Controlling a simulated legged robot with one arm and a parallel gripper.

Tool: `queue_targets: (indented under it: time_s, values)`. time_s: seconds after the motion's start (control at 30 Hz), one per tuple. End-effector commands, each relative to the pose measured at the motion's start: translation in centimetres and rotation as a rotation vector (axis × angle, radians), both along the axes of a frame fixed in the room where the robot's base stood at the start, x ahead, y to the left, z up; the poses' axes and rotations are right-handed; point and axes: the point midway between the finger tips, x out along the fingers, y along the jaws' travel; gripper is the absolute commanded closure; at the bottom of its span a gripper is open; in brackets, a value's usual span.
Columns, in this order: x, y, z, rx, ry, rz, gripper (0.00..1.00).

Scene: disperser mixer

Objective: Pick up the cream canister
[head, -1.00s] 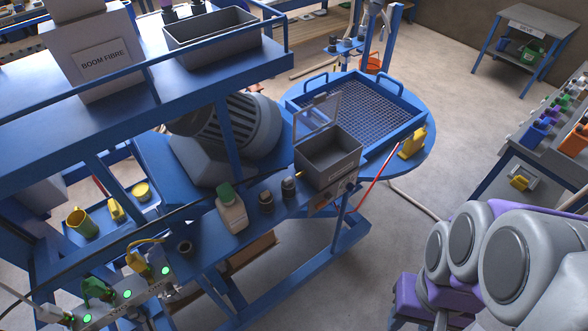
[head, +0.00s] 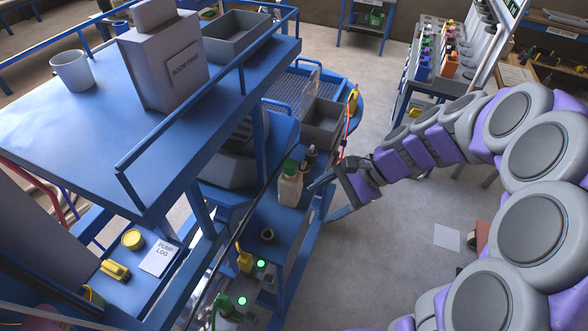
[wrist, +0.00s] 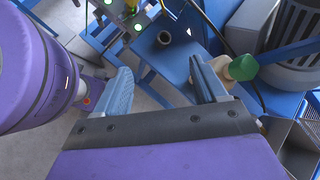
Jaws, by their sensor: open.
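The cream canister (head: 290,188) is a cream bottle with a green cap, upright on the narrow blue shelf beside the machine. My gripper (head: 327,200) is open and empty, just to the right of the canister in the head view, with its fingers pointing left. In the wrist view, my gripper (wrist: 160,70) has its two blue fingers spread apart. The canister (wrist: 221,66) shows there behind and beside the right finger, which hides part of its body. It is not between the fingers, and I cannot tell whether that finger touches it.
Small dark-topped jars (head: 310,157) stand behind the canister, near a grey open bin (head: 323,122). A dark ring-shaped cup (head: 267,235) and a yellow plug (head: 244,260) are on the near side. A blue upper deck (head: 75,130) overhangs at left.

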Motion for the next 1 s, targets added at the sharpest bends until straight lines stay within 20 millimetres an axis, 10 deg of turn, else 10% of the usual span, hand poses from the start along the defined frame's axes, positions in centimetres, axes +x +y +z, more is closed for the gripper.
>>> queue_targets:
  time_s: [0.4, 1.0]
  values:
    - [13.3, -6.7, -3.7, 0.312, 0.277, -0.619, 0.29]
    - [17.8, -4.8, -8.1, 0.388, 0.342, -0.750, 0.29]
